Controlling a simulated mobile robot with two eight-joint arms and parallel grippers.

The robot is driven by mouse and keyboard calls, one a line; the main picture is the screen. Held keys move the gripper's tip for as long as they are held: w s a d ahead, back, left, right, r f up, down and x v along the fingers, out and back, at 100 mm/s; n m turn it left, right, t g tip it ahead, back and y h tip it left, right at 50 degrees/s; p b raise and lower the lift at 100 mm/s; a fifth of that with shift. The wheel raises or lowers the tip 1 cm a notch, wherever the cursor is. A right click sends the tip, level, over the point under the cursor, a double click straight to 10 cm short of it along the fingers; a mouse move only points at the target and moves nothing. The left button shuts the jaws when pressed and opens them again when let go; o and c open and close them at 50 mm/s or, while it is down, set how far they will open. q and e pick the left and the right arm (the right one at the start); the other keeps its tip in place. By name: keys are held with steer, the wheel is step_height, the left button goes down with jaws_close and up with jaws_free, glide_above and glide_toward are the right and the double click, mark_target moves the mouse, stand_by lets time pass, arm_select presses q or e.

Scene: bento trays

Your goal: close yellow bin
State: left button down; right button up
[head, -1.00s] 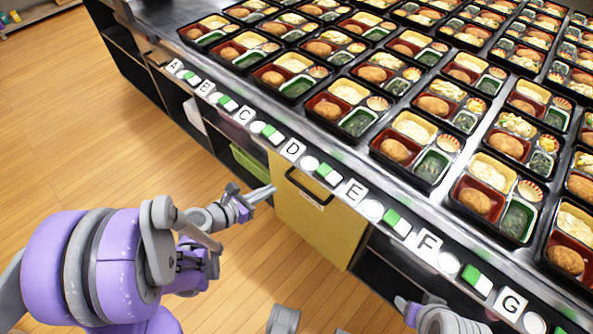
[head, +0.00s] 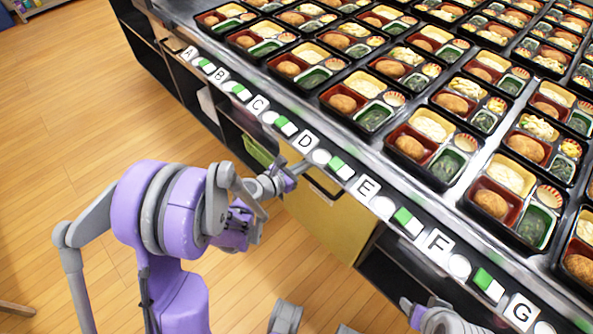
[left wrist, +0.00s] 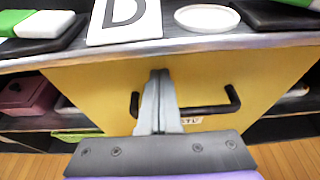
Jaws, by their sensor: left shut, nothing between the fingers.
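The yellow bin (head: 338,222) is under the counter below the D and E labels, with a black handle (head: 323,190) on its front. Its front also fills the left wrist view (left wrist: 235,80), with the handle (left wrist: 215,107) across it. My left gripper (head: 303,166) is shut and empty at the upper left part of the bin front. In the left wrist view its fingers (left wrist: 158,80) point at the yellow front just under the counter edge; whether they touch it I cannot tell. My right gripper (head: 408,304) shows only partly at the bottom, and its fingers are unclear.
The metal counter (head: 375,160) carries rows of bento trays and a strip of letter labels along its front edge. A green bin (head: 258,152) sits in the opening left of the yellow bin. Open wooden floor (head: 90,120) lies to the left.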

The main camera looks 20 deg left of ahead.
arm_select(q)
steer(key=shift+w+d, duration=0.2)
steer(key=shift+w, duration=0.2)
steer(key=w, duration=0.1)
steer(key=w+d, duration=0.1)
steer(key=w, duration=0.1)
steer(key=shift+d+r, duration=0.1)
arm_select(e)
steer(key=shift+s+a+f, duration=0.1)
steer(key=shift+s+f, duration=0.05)
arm_select(q)
steer(key=shift+w, duration=0.1)
